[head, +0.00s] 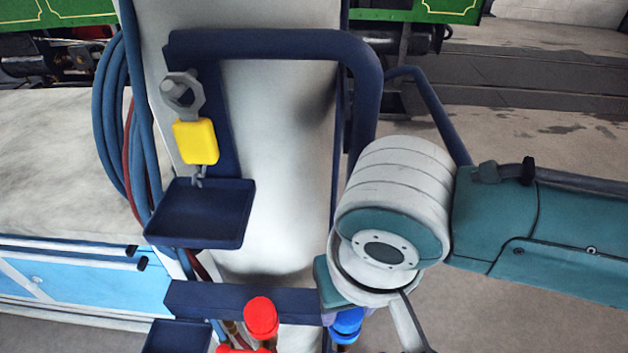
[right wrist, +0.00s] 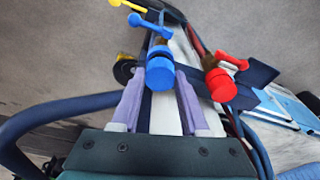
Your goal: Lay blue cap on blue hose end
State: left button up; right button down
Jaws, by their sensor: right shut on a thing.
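The blue cap (head: 348,320) is at the bottom of the head view, partly hidden by my right gripper. In the right wrist view the blue cap (right wrist: 160,75) sits between the two pale purple fingertips of my right gripper (right wrist: 161,82), which is shut on it. The blue hose end (right wrist: 160,51), with a blue valve handle beside it, is in line with the cap and directly beyond it. A brassy part shows below the cap in the head view. I cannot tell whether the cap is fully seated. My left gripper is not in view.
A dark blue tray (head: 200,215), a yellow tag (head: 195,142) and a dark blue tube frame (head: 365,90) are nearby. Blue hoses (head: 115,130) hang at left.

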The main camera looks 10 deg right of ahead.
jog(key=shift+f, duration=0.15)
dwell(0.6)
jog(key=shift+f+b, duration=0.4)
jog(key=shift+f, duration=0.1)
dwell(0.3)
jog(key=shift+c, duration=1.7)
grip_release()
jog(key=shift+r, duration=0.15)
notch_tip(320, 180, up, 8)
jog(key=p, duration=0.9)
jog(key=shift+r+p, duration=0.2)
jog(key=shift+p, duration=0.15)
jog(key=shift+f, duration=0.1)
